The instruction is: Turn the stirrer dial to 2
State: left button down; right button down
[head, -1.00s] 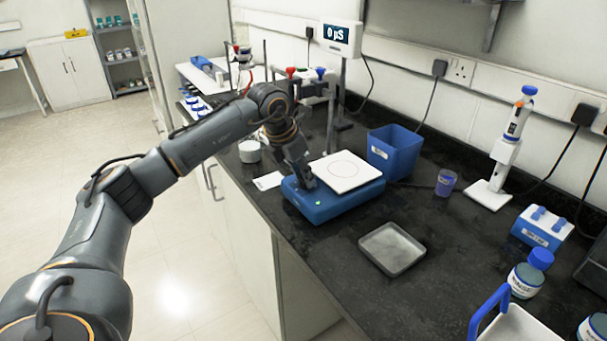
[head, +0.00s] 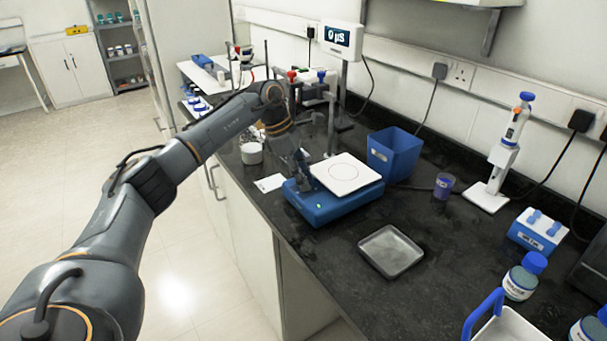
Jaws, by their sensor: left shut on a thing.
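The stirrer (head: 335,205) is a blue base with a square white top plate (head: 347,173), standing on the black bench. A small green light shows on its front. My left gripper (head: 304,187) points down at the left part of the stirrer's front, beside the white plate. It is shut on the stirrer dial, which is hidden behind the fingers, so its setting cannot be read. My right gripper is not in view.
A grey metal tray (head: 391,251) lies in front of the stirrer. A pipette stand (head: 497,165) is farther right. A white card (head: 268,183) lies left of the stirrer.

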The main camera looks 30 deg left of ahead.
pick_arm(q)
jog(key=shift+m+g, duration=0.3)
jog(key=shift+m, duration=0.4)
jog(key=c, duration=1.3)
grip_release()
jog(key=v, duration=1.2)
